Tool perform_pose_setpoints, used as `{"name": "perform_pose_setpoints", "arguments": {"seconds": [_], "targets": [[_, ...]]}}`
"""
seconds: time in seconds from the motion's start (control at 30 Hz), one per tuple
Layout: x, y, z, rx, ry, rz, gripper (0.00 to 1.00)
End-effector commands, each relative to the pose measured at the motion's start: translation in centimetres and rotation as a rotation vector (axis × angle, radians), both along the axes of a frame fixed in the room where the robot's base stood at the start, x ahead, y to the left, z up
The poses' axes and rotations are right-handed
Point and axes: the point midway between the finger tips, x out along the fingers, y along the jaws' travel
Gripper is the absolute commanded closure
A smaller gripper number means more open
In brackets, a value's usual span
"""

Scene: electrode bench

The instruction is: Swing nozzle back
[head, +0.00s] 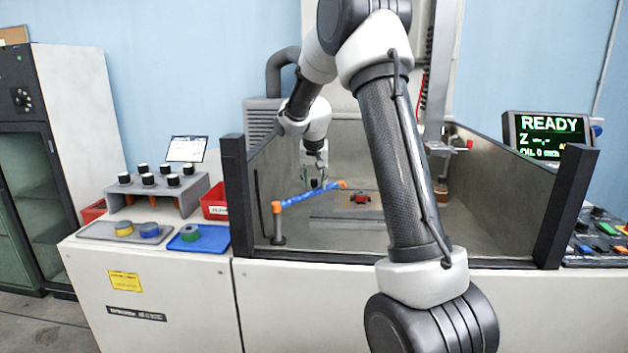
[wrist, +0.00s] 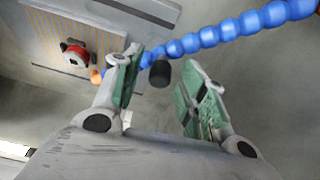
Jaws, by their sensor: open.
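The nozzle (head: 310,194) is a blue segmented hose with orange ends, on a short dark post (head: 278,230) at the front left inside the tank. Its orange tip points right, towards a red part (head: 360,199). In the wrist view the blue hose (wrist: 215,35) runs from the upper right to an orange tip (wrist: 96,76) beside the red part (wrist: 76,52). A black knob (wrist: 160,74) by the hose shows between my fingers. My gripper (head: 315,184) is open over the hose; its green-padded fingers (wrist: 163,68) lie either side of the knob, with gaps showing. Whether the knob is level with the fingertips is unclear.
Tank walls with dark corner posts (head: 238,195) surround the work area. An electrode head (head: 441,188) hangs at the right. A rack (head: 150,195), a grey tray (head: 105,233) and a blue tray (head: 205,240) stand left, outside. The display (head: 548,135) reads READY.

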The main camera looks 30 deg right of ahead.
Motion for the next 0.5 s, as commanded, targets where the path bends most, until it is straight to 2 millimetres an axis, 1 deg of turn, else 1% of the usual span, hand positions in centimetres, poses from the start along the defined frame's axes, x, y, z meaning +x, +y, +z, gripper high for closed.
{"name": "perform_pose_setpoints", "arguments": {"seconds": [0.1,0.13,0.33,0.37,0.5], "targets": [[0.00,0.00,0.01,0.000,0.000,0.000,0.58],[-0.01,0.00,0.02,0.000,0.000,0.000,0.62],[-0.02,0.01,0.02,0.000,0.000,0.000,0.98],[-0.01,0.01,0.03,0.000,0.000,0.000,1.00],[0.00,0.01,0.03,0.000,0.000,0.001,1.00]]}}
